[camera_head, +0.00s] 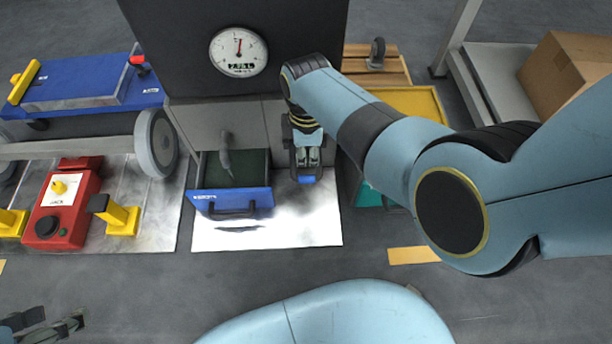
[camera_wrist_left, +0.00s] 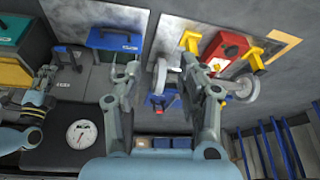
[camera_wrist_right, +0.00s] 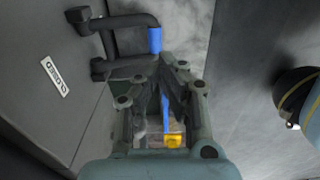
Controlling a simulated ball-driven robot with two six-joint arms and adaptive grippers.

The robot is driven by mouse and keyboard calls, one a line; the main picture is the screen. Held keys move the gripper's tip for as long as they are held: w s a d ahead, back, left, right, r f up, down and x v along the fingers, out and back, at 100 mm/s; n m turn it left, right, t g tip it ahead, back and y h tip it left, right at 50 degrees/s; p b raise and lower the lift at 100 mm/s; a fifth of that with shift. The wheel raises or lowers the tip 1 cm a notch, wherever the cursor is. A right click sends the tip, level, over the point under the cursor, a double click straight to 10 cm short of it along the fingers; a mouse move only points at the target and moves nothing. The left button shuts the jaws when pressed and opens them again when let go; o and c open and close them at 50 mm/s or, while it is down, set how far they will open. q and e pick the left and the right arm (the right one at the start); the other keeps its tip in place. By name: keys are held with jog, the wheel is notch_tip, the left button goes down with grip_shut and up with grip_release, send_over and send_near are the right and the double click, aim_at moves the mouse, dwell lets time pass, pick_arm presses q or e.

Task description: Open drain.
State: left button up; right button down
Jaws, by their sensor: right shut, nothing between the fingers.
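A dark cabinet (camera_head: 185,60) with a round gauge (camera_head: 239,52) stands ahead, its display reading about 2.95 L. Low on its right front, my right gripper (camera_head: 307,165) points down, shut and empty. In the right wrist view the right gripper (camera_wrist_right: 165,62) has its fingertips together beside black pipework (camera_wrist_right: 125,20) with a blue part (camera_wrist_right: 154,40), possibly the drain fitting. A labelled grey panel (camera_wrist_right: 57,77) is beside it; the label is too small to read. I cannot tell whether the fingertips touch the blue part. My left gripper (camera_head: 62,326) is open and empty, far from the cabinet.
A red box (camera_head: 62,208) with yellow parts and a blue cart (camera_head: 75,93) are at left. A teal case (camera_head: 368,194) and cardboard box (camera_head: 570,75) are at right.

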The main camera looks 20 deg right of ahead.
aim_at(307, 178)
notch_tip(307, 178, down, 3)
jog(key=shift+w+f+b, duration=0.1)
jog(key=shift+b, duration=0.85)
jog(key=shift+f+b, duration=0.55)
jog(key=shift+f, duration=0.15)
jog(key=shift+f+b, duration=0.8)
jog(key=shift+f, duration=0.1)
jog(key=shift+f+b, duration=0.4)
jog(key=shift+f, duration=0.1)
pick_arm(q)
jog(key=shift+w+d+f+t+h, duration=0.15)
jog(key=shift+w+f+t, duration=0.15)
jog(key=shift+f+t, duration=0.85)
jog(key=shift+w+d+f+t+h, duration=0.1)
jog(key=shift+w+f+t, duration=0.3)
jog(key=shift+t, duration=1.3)
jog(key=shift+w+d+f+t+h, duration=0.15)
jog(key=shift+f+t, duration=0.8)
jog(key=shift+t, duration=0.5)
pick_arm(e)
jog(key=shift+f, duration=0.25)
